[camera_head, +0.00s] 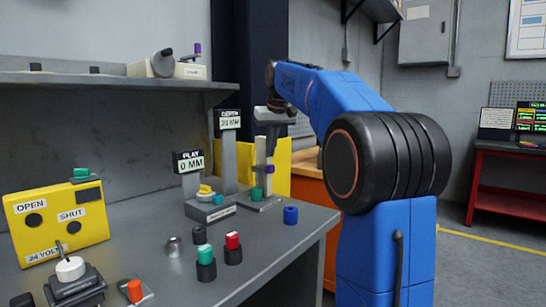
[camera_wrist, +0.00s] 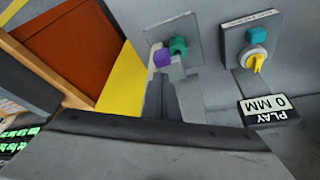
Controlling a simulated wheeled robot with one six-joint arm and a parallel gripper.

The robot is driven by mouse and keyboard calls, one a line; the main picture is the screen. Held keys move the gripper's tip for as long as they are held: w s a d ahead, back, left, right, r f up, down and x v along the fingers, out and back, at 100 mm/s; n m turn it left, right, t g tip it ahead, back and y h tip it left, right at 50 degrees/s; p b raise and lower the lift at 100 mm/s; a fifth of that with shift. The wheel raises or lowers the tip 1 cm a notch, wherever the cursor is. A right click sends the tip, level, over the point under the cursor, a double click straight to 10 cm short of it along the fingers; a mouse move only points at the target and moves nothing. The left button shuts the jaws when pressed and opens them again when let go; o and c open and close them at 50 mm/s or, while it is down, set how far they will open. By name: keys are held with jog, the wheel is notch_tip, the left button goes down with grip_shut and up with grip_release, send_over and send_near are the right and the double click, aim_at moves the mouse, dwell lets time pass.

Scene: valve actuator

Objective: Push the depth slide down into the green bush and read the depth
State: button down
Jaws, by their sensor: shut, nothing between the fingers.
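The depth gauge stands at the back right of the bench, with a pale upright (camera_head: 260,152) and a grey base plate (camera_head: 266,204). The green bush (camera_head: 257,193) sits on the base; it also shows in the wrist view (camera_wrist: 179,46). A purple part (camera_head: 268,169), seemingly on the depth slide, is just above and beside the bush. It also shows in the wrist view (camera_wrist: 161,58). The depth display (camera_head: 230,120) seems to read 20 MM, but its digits are small. My gripper (camera_head: 272,128) is shut above the gauge. Contact with the slide cannot be told.
The play gauge, with display (camera_head: 189,162) reading 0 MM and a yellow knob (camera_head: 205,190), stands just left. A blue ring (camera_head: 291,215) lies to the right. Several coloured parts stand nearer the front. A yellow OPEN/SHUT box (camera_head: 57,226) is at left; a shelf (camera_head: 110,80) overhangs behind.

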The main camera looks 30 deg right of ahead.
notch_tip(320, 180, up, 7)
jog(key=shift+f, duration=0.2)
dwell(0.6)
jog(key=shift+s, duration=0.1)
dwell(0.4)
